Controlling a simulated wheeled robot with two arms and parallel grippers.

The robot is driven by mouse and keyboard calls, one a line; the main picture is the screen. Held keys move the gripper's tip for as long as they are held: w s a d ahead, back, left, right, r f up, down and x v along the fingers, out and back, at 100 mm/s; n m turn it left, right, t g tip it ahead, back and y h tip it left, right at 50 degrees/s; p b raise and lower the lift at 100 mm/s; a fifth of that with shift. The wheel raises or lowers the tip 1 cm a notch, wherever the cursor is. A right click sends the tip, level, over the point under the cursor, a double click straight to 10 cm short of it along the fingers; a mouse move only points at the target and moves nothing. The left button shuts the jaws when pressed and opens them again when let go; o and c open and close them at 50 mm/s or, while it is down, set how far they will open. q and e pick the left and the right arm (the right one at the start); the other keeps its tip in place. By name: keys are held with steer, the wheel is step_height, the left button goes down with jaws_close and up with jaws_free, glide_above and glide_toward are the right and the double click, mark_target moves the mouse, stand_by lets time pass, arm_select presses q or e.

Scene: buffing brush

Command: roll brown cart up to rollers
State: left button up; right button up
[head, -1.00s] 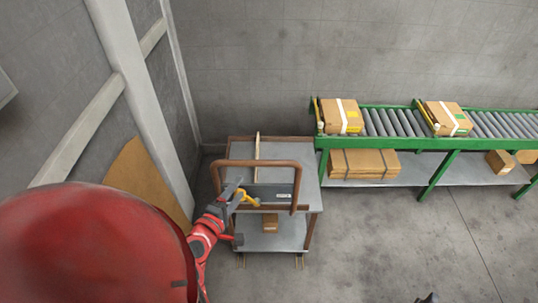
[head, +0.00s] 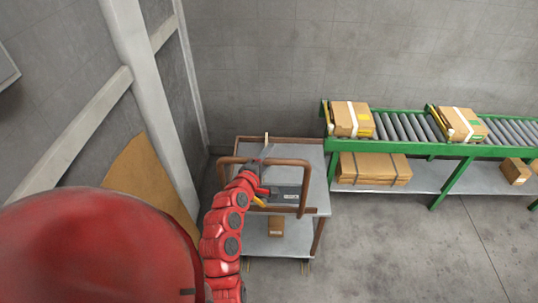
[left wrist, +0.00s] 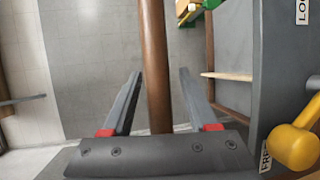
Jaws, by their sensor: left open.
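The brown cart (head: 312,168) has a brown frame and handle and grey decks. It stands left of the green conveyor, with a small gap between them. The grey rollers (head: 412,128) lie along the conveyor top. A yellow lever (left wrist: 295,147) sits on the cart's grey panel beside partly cut-off labels. My right gripper is out of view.
Taped boxes (head: 351,119) (head: 462,124) sit on the rollers. Flat cartons (head: 374,169) lie on the conveyor's lower shelf. A wall post (head: 150,100) stands at left. The floor (head: 390,250) at right is clear.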

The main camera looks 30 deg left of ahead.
arm_select(q)
steer(key=shift+w, duration=0.25)
jaws_close()
steer(key=shift+f, duration=0.1)
stand_by(1.2)
